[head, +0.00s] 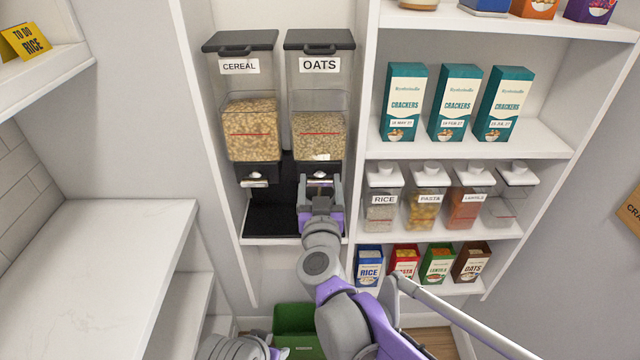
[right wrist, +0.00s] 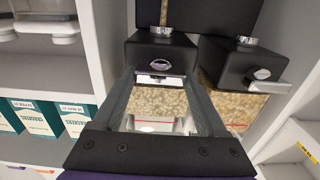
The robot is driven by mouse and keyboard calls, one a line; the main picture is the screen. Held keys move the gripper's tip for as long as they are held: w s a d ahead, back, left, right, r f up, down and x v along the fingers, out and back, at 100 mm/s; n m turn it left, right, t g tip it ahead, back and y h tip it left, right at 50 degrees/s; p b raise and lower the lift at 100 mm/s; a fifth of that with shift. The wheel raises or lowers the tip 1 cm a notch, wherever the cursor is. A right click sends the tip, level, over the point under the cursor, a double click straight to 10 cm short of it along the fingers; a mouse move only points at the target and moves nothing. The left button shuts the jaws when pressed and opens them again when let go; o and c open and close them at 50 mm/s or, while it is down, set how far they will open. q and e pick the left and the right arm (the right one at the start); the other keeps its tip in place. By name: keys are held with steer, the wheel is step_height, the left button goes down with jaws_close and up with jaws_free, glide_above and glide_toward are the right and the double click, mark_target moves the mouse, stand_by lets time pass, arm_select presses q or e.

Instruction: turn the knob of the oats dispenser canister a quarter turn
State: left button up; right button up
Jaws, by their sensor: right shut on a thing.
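The oats dispenser canister (head: 319,105) hangs right of the cereal one in the head view, with a black lid, an OATS label and oats inside. Its black base and lower body also show in the right wrist view (right wrist: 160,50). Its silver knob (right wrist: 160,79) lies between the fingertips of my right gripper (right wrist: 161,84), its bar running level from finger to finger. My right gripper (head: 320,190) is shut on this knob and partly hides it in the head view.
The cereal dispenser (head: 250,125) with its own knob (head: 254,182) stands close on the left. A black tray (head: 268,222) lies below. Shelves on the right hold cracker boxes (head: 454,103), jars (head: 428,207) and small packets (head: 404,262). A white counter (head: 100,265) is at left.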

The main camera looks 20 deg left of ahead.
steer(key=shift+m, duration=0.4)
steer(key=m+b, duration=0.1)
steer(key=m, duration=0.1)
steer(key=shift+d+f+m, duration=0.1)
steer(key=shift+m, duration=0.3)
steer(key=m, duration=0.4)
steer(key=shift+b, duration=0.4)
steer(key=m, duration=0.5)
steer(key=shift+d, duration=0.1)
steer(key=m, duration=0.5)
steer(key=shift+f, duration=0.1)
steer(key=o, duration=1.3)
